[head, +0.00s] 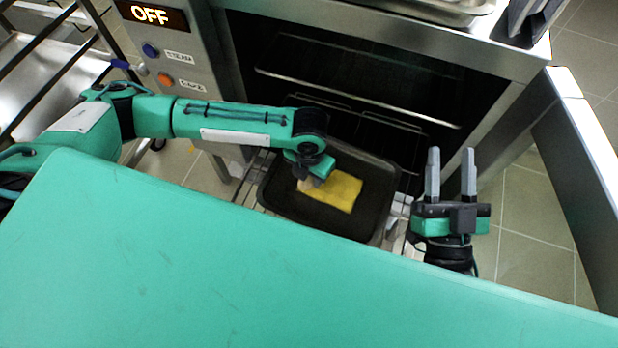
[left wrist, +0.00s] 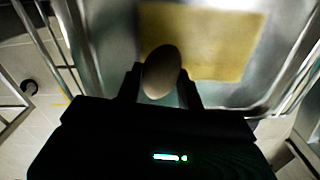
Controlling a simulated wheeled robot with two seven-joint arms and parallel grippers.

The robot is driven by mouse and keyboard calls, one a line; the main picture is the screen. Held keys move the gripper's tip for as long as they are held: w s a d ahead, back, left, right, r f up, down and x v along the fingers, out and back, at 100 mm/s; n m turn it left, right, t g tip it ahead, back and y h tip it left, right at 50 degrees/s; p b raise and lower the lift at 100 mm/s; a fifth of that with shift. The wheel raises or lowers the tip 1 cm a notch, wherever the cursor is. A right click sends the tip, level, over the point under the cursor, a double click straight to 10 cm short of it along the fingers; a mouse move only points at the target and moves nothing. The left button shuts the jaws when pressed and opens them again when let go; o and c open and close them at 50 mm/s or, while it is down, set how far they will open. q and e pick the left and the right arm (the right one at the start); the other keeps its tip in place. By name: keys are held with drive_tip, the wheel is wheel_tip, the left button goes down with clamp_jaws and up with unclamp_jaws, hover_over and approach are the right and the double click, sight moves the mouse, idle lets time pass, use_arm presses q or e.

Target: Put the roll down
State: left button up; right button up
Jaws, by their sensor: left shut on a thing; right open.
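The roll (left wrist: 161,72) is a pale brown, rounded piece between the fingers of my left gripper (left wrist: 161,88) in the left wrist view. In the head view my left gripper (head: 311,180) reaches down over a dark tray (head: 285,205), and only a small pale bit of the roll shows at its fingers. A yellow cloth-like piece (head: 343,191) lies flat in the tray, right beside the gripper. I cannot tell whether the roll touches the tray or the yellow piece. My right gripper (head: 451,165) is open and empty, right of the tray, fingers pointing up the picture.
The tray sits on a wire rack (head: 398,218) in front of the open, dark oven (head: 360,75). The oven door (head: 580,150) stands open at the right. The control panel (head: 165,55) reads OFF. A metal pan (head: 440,10) stands on top. Tiled floor shows around.

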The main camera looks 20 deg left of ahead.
use_arm(q)
drive_tip(key=shift+f, duration=0.9)
use_arm(e)
drive_tip(key=shift+s+d+r+t, duration=0.1)
drive_tip(key=shift+d+r+t, duration=0.1)
drive_tip(key=shift+r+t, duration=0.3)
drive_tip(key=shift+s+d+r+t, duration=0.1)
drive_tip(key=shift+d+r+t, duration=0.15)
drive_tip(key=shift+r, duration=0.4)
use_arm(q)
drive_tip(key=shift+f, duration=0.15)
use_arm(e)
drive_tip(key=shift+a+f, duration=0.1)
use_arm(q)
drive_tip(key=o, duration=1)
drive_tip(key=shift+c, duration=0.2)
